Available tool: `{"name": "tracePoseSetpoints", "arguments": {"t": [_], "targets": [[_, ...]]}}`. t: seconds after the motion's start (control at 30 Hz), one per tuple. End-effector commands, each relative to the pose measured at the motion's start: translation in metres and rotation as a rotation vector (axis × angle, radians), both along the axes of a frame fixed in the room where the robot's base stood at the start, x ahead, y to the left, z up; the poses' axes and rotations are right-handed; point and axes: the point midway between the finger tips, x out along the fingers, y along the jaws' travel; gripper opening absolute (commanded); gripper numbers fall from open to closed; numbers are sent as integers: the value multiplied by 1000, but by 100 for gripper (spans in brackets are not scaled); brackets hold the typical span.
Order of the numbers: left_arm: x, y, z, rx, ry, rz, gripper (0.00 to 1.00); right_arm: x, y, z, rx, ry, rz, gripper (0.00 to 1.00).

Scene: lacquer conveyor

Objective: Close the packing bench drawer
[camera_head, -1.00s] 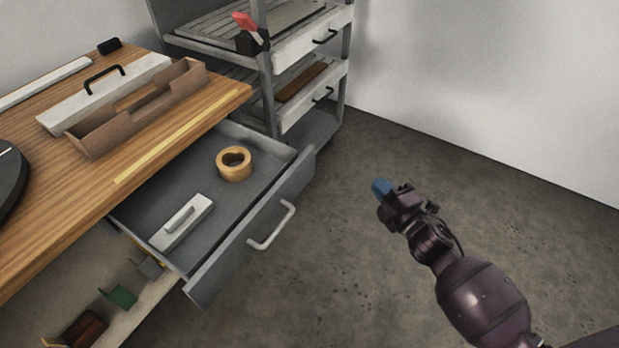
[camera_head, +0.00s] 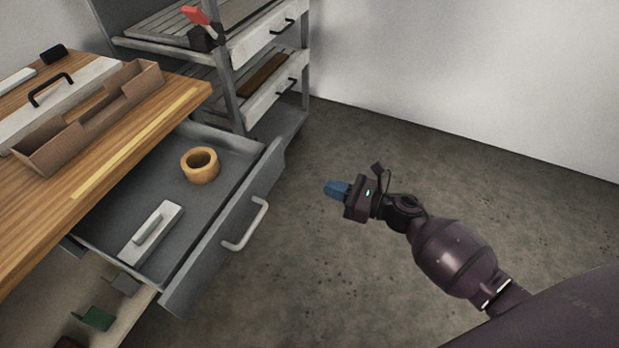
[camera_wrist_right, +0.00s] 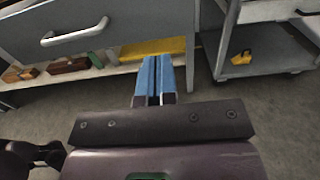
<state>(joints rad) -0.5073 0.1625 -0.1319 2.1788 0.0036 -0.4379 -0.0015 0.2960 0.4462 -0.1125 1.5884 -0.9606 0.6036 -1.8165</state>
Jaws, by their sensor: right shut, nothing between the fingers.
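The grey packing bench drawer (camera_head: 228,222) stands pulled out under the wooden bench top (camera_head: 150,140). Its front carries a light metal handle (camera_head: 250,226). A roll of tan tape (camera_head: 200,167) and a white handled block (camera_head: 151,234) lie inside. My right gripper (camera_head: 331,188), with blue fingertips, is shut and empty. It hangs over the floor to the right of the handle, apart from it. In the right wrist view the shut fingers (camera_wrist_right: 152,75) point toward the bench, with the drawer handle (camera_wrist_right: 75,33) at upper left. My left gripper is not in view.
A grey rack (camera_head: 225,60) with drawers and a red-handled tool (camera_head: 196,16) stands behind the bench. A brown open tray (camera_head: 95,115) sits on the bench top. A lower shelf holds a green item (camera_head: 97,318). The floor (camera_head: 330,270) between drawer and arm is clear.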

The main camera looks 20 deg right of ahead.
Motion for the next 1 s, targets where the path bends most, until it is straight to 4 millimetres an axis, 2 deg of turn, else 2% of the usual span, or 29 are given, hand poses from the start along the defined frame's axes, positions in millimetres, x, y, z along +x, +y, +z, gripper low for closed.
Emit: {"name": "tracePoseSetpoints", "arguments": {"t": [0.33, 0.6, 0.8, 1.0], "targets": [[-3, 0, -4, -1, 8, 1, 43, 40, 40, 0, 4, 1, 0, 0], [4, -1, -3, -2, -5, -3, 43, 72, 72, -1, 3, 3, -1, 0], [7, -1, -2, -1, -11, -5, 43, 88, 88, -1, 4, 4, -2, 0], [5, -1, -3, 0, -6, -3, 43, 93, 93, 0, 3, 3, -2, 0]]}}
